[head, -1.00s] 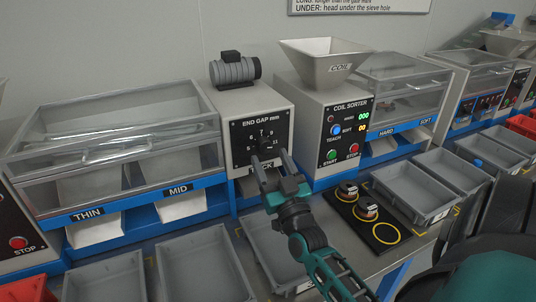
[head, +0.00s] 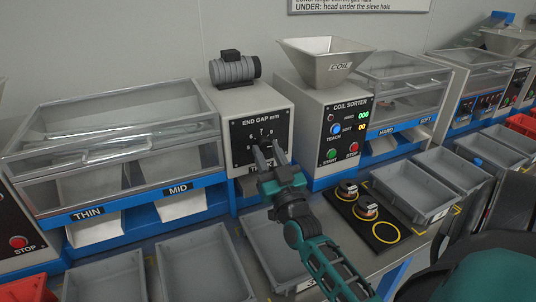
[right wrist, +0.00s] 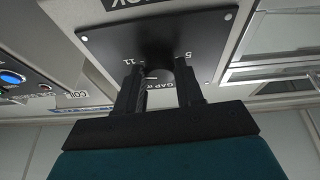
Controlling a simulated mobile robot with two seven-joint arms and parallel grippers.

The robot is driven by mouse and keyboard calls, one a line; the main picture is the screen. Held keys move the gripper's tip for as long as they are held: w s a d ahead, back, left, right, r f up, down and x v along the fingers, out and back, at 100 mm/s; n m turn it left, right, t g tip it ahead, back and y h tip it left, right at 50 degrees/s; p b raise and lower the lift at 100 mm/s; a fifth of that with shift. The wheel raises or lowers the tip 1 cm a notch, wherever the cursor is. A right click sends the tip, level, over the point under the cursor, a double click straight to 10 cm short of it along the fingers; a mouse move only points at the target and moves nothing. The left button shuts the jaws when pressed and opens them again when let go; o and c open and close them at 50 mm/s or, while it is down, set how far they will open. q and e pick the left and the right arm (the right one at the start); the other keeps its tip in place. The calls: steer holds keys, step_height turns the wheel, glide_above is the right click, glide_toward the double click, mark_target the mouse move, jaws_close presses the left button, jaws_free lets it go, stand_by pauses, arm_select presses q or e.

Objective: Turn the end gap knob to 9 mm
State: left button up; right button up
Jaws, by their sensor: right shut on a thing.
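The END GAP mm panel (head: 247,134) is a black plate on the front of a light grey box, with numbers around a dark knob. My right gripper (head: 267,147) reaches the panel from below, its two fingers on either side of the knob. In the right wrist view the panel appears upside down; the fingers (right wrist: 159,88) are shut on the dark round knob (right wrist: 155,68), and the numbers 11 and 5 show beside it. Which number the knob points to cannot be told. My left gripper is not in view.
The coil sorter (head: 346,128) with its buttons and hopper stands to the right. Clear-lidded THIN and MID bins (head: 110,150) stand to the left. Grey trays (head: 203,268) line the bench in front. A black mat (head: 385,237) with two coils lies right of my arm.

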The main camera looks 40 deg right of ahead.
steer(key=shift+c, duration=0.9)
